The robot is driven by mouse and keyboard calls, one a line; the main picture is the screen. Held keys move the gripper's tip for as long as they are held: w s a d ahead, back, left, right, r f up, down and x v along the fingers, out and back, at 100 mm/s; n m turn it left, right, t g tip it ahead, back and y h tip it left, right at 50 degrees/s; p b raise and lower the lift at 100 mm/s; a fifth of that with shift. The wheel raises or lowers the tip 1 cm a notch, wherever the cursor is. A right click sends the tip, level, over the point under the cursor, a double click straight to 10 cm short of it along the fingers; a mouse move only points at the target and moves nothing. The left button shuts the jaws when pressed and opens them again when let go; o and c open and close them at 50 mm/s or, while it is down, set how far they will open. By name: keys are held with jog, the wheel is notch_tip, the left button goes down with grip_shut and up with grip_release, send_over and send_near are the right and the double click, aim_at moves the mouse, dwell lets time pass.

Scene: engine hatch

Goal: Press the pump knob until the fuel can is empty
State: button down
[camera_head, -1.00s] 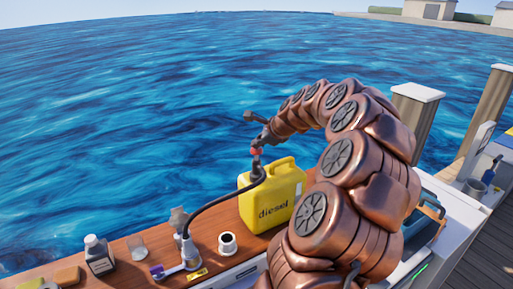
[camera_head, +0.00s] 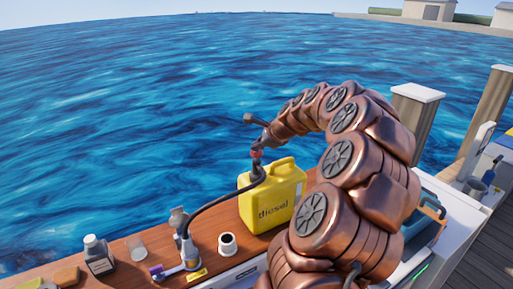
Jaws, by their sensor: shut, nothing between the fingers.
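The yellow fuel can (camera_head: 270,208), marked "diesel", stands on the wooden deck left of my arm. The red pump knob (camera_head: 257,154) sits on top of the pump at the can's upper left. A black hose (camera_head: 213,203) curves from the pump down to a filler fitting (camera_head: 190,255) in the deck. My gripper (camera_head: 258,147) is small and dark here. It is shut, points down and is right over the red knob, seemingly touching it. The fuel level inside the can cannot be seen.
A dark bottle (camera_head: 98,256), a clear cup (camera_head: 136,247) and a white cup-like ring (camera_head: 227,244) stand along the deck. A purple-ended item (camera_head: 158,271) lies by the filler. Open water lies behind. Dock posts (camera_head: 415,110) rise at right.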

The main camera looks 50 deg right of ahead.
aim_at(258, 152)
jog(key=shift+f, duration=0.5)
dwell(0.4)
jog(key=shift+r, duration=0.15)
jog(key=shift+r+p, duration=1)
jog(key=shift+r, duration=1)
jog(key=shift+r, duration=0.1)
jog(key=shift+r+p, duration=1.35)
jog(key=shift+r, duration=1)
jog(key=shift+a, duration=0.1)
